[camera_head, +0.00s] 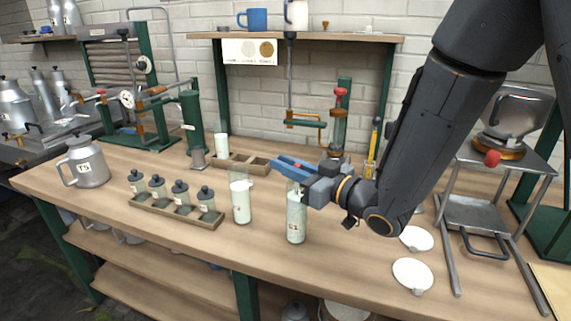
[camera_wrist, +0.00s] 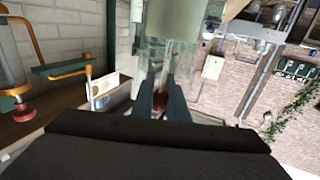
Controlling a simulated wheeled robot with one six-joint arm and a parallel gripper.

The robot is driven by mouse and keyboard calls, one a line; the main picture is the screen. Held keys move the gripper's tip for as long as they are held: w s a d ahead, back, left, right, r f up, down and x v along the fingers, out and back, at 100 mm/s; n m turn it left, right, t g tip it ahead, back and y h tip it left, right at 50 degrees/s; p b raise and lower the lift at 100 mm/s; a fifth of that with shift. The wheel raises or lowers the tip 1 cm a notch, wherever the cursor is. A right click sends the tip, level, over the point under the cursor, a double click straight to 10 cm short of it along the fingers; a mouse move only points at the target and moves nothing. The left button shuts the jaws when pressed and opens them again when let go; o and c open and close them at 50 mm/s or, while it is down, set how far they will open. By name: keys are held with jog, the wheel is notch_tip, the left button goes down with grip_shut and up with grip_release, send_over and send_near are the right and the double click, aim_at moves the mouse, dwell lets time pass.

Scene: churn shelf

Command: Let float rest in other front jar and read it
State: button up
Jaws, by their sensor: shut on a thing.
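Two clear front jars of pale liquid stand on the bench in the head view: the left jar (camera_head: 241,202) and the right jar (camera_head: 296,222). My gripper (camera_head: 279,165) has blue fingers pointing left, just above the right jar's mouth. In the wrist view its dark fingers (camera_wrist: 164,88) are close together, shut on a thin thing, apparently the float's stem. The float itself is not clearly visible, so I cannot tell whether it is in a jar. A glass vessel (camera_wrist: 168,25) with pale contents shows beyond the fingertips in the wrist view. No scale reading is legible.
A wooden rack (camera_head: 160,213) of several small capped bottles stands left of the jars. A metal can (camera_head: 87,165) is further left. Two white discs (camera_head: 413,273) lie to the right.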

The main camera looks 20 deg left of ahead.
jog(key=o, duration=0.9)
